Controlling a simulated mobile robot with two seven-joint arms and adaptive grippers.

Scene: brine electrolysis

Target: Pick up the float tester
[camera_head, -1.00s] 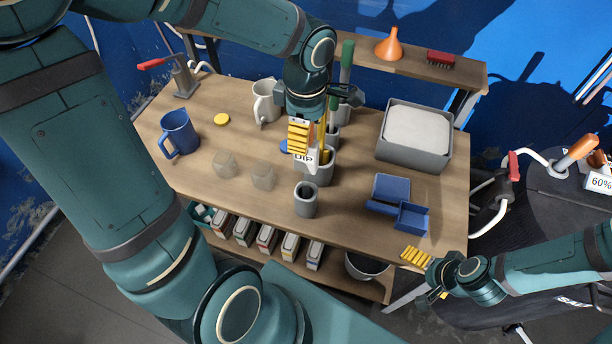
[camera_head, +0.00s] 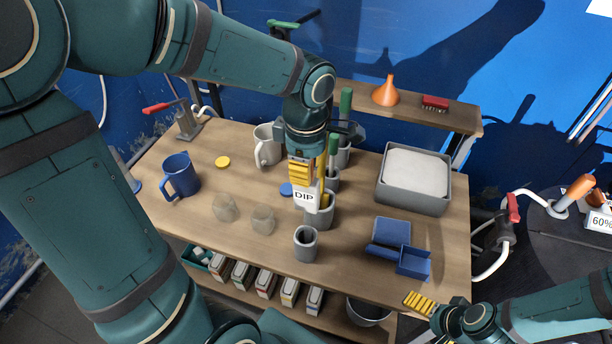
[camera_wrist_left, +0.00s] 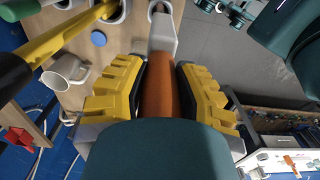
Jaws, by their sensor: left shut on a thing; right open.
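My left gripper (camera_head: 301,172) is shut on an orange-brown handle (camera_wrist_left: 160,85), seen between its yellow fingers in the left wrist view. A white tag reading DIP (camera_head: 305,198) hangs below the fingers in the head view, so this held tool appears to be the float tester. A pale grey end piece (camera_wrist_left: 162,32) extends beyond the handle. The tool is in front of the grey holders (camera_head: 319,212); whether its lower end touches one is unclear. My right gripper (camera_head: 425,316) is open and empty at the table's front right edge.
A grey cup (camera_head: 305,246) and two clear beakers (camera_head: 262,219) stand close in front. A blue mug (camera_head: 181,176), white mug (camera_head: 267,147), grey tray (camera_head: 412,200) and blue box (camera_head: 413,264) surround the area. A shelf (camera_head: 455,118) runs behind.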

